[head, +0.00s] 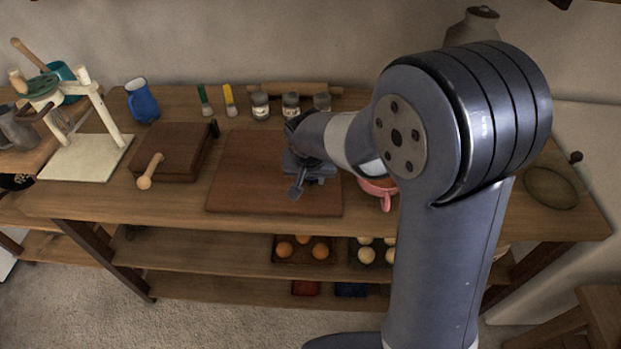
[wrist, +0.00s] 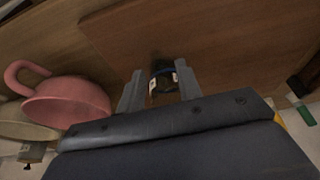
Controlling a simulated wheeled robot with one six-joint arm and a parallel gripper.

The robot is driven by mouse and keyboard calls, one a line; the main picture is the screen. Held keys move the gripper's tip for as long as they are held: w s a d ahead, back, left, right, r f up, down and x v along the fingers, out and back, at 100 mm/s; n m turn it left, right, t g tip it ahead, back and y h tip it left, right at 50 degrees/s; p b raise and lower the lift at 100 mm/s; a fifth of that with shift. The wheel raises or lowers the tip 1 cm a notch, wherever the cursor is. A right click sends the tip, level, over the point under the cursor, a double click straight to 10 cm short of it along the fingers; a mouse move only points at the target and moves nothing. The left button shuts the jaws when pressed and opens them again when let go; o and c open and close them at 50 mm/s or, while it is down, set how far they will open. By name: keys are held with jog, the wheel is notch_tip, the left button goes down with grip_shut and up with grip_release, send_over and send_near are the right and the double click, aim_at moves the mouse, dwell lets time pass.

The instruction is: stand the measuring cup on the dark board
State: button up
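The dark board (head: 240,185) lies flat on the table, left of my arm; it also fills much of the wrist view (wrist: 225,40). My gripper (head: 300,180) is low over its right half, and its two fingers (wrist: 160,80) stand apart in the wrist view. Between them is a small dark object (wrist: 162,78) with a blue band and pale patches. I cannot tell whether it is gripped or what it is. A pink cup with a loop handle (head: 385,201) is right of the board, partly behind my arm; it shows at left in the wrist view (wrist: 68,103). I cannot tell which is the measuring cup.
A thick wooden block (head: 172,150) with a wooden-handled tool (head: 150,172) is left of the board. Brushes (head: 229,100), jars (head: 260,105) and a blue jug (head: 142,101) stand along the back. An oval green dish (head: 550,188) is at the right. Bare table lies before the board.

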jog(key=v, duration=1)
jog(key=shift+r, duration=0.2)
jog(key=shift+d, duration=0.15)
